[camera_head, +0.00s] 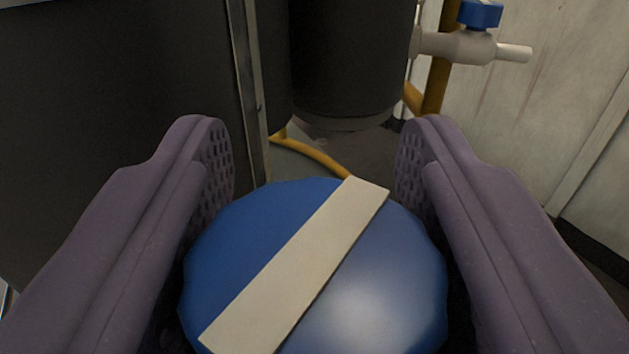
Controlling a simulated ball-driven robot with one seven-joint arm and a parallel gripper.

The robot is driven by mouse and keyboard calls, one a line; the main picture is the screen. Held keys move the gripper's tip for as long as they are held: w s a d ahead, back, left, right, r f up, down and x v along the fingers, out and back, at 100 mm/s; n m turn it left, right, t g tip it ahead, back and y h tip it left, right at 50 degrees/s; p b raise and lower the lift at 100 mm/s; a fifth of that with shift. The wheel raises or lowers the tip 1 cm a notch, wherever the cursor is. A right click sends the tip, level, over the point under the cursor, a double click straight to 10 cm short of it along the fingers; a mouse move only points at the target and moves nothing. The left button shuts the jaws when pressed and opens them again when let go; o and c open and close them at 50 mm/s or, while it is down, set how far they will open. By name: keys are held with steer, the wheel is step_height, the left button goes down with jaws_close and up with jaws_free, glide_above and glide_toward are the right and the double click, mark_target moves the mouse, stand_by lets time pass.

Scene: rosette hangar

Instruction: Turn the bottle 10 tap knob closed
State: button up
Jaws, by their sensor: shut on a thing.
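A large round blue knob (380,270) with a pale strip (300,265) across its top fills the lower middle of the view. The strip runs slantwise, from lower left to upper right. My gripper (315,150) has its two purple fingers on either side of the knob and is shut on it. The fingertips reach past the knob's far edge. The tap body and the bottle under the knob are hidden, and no number shows.
Dark cylinders (350,60) and a dark panel (120,130) stand beyond and to the left. Another pale tap (455,46) with a blue knob (480,14) is at upper right, before a pale wall (570,100). A yellow hose (310,152) lies behind the knob.

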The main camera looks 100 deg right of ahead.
steer(key=shift+s+m+g+y, duration=0.1)
steer(key=shift+m+g+y, duration=0.2)
steer(key=shift+m+g, duration=0.95)
steer(key=shift+g, duration=0.55)
steer(key=o, duration=1)
steer(key=shift+c, duration=0.2)
steer(key=p+v, duration=0.2)
steer(key=v, duration=0.5)
steer(key=shift+a, duration=0.4)
steer(key=shift+a, duration=0.1)
